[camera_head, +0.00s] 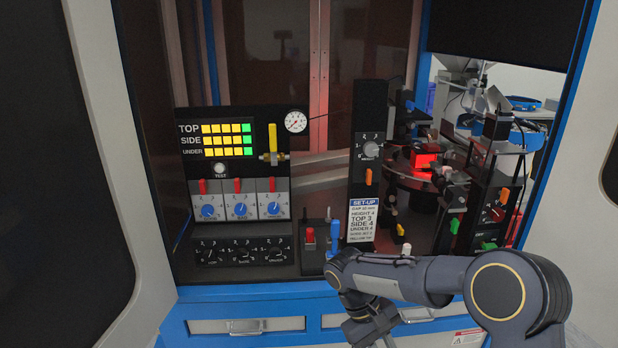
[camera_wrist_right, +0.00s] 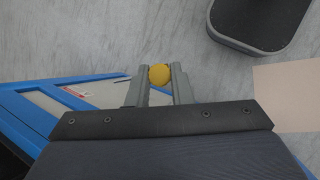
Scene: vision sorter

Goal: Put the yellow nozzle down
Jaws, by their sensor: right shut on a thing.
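The yellow nozzle (camera_wrist_right: 159,74) shows as a round yellow end between the fingertips of my right gripper (camera_wrist_right: 159,88) in the right wrist view. The gripper is shut on it, and grey floor shows beyond it. In the head view my right gripper (camera_head: 374,328) hangs low in front of the machine's blue front edge, partly cut off by the bottom of the picture. The nozzle cannot be made out there. My left gripper is in neither view.
The sorter's panel (camera_head: 235,150) with dials and lamps stands at the left. A set-up card (camera_head: 361,220) is on the middle post. Camera stations surround a red-lit spot (camera_head: 424,160) at the right. A dark rounded container or mat (camera_wrist_right: 262,22) and a beige patch (camera_wrist_right: 290,95) lie on the floor.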

